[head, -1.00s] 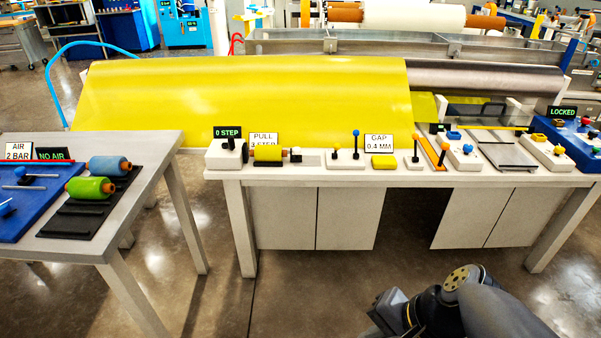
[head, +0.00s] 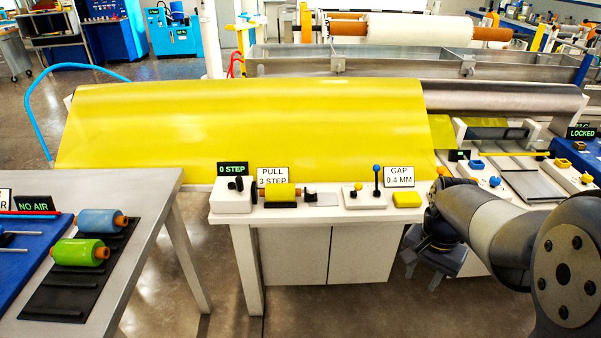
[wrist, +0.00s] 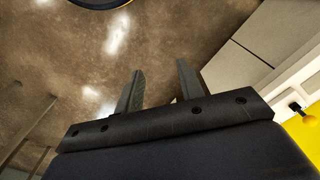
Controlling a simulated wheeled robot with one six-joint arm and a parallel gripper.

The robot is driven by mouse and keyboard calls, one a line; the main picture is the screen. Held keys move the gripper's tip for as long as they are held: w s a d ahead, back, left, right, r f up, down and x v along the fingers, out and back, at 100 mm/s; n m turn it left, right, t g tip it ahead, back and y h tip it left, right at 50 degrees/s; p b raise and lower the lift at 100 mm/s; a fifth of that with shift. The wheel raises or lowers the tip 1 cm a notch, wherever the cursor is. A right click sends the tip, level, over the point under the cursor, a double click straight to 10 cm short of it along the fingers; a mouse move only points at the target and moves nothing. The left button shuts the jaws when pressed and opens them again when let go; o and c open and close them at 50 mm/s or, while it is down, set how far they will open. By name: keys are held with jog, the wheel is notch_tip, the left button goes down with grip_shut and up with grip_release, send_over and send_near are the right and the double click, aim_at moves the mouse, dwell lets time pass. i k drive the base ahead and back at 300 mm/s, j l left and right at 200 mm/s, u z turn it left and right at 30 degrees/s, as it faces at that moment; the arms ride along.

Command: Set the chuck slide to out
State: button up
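The chuck (head: 310,195) is a small dark piece on a pale slide plate (head: 325,199), at the right end of a yellow roll (head: 279,193) on the front of the bench. A white box with a dark knob (head: 234,195) stands at the roll's left end. Whether the chuck touches the roll's core is too small to tell. My gripper (head: 424,272) hangs in front of the bench, right of and lower than the chuck, apart from it. In the wrist view its two fingers (wrist: 158,75) are spread with only floor between them, so it is open and empty.
A side table (head: 150,215) with green and blue rolls stands left. Floor between them is clear.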

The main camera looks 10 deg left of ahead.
aim_at(312, 195)
jog(key=i+j, duration=0.6)
jog(key=j, duration=0.2)
jog(key=i+j+z, duration=0.1)
jog(key=i+j, duration=0.15)
jog(key=j, duration=0.2)
jog(key=i+j, duration=0.3)
jog(key=j+z, duration=0.05)
jog(key=j, duration=0.05)
